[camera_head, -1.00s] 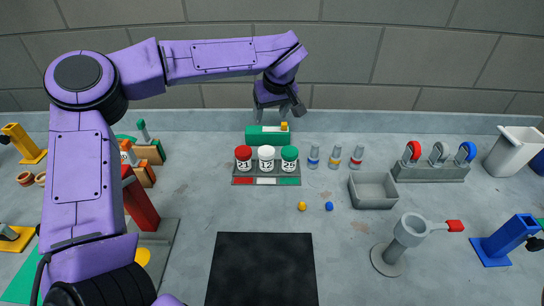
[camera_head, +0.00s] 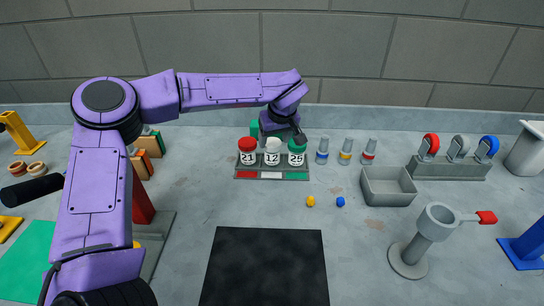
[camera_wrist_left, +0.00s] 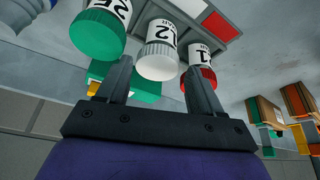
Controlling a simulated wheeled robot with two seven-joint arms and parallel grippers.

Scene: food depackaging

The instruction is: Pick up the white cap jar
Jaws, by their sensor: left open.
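The white cap jar (camera_head: 272,152) stands upright in the middle of a grey rack, between a red cap jar (camera_head: 247,151) and a green cap jar (camera_head: 297,151). My left gripper (camera_head: 279,134) is open and empty, just behind the jars. In the left wrist view, upside down, the white cap jar (camera_wrist_left: 160,52) lies between the two fingers of the left gripper (camera_wrist_left: 160,78). The green cap jar (camera_wrist_left: 100,30) is beside one finger and the red cap jar (camera_wrist_left: 201,75) is partly behind the other. Contact cannot be told. My right gripper is not in view.
The rack (camera_head: 272,175) has red, white and green marks in front. A green block (camera_head: 254,130) stands behind the jars, partly hidden by my gripper. Several small bottles (camera_head: 346,151), a grey bin (camera_head: 389,187) and a cup stand (camera_head: 434,222) are to the right. A black mat (camera_head: 264,268) lies in front.

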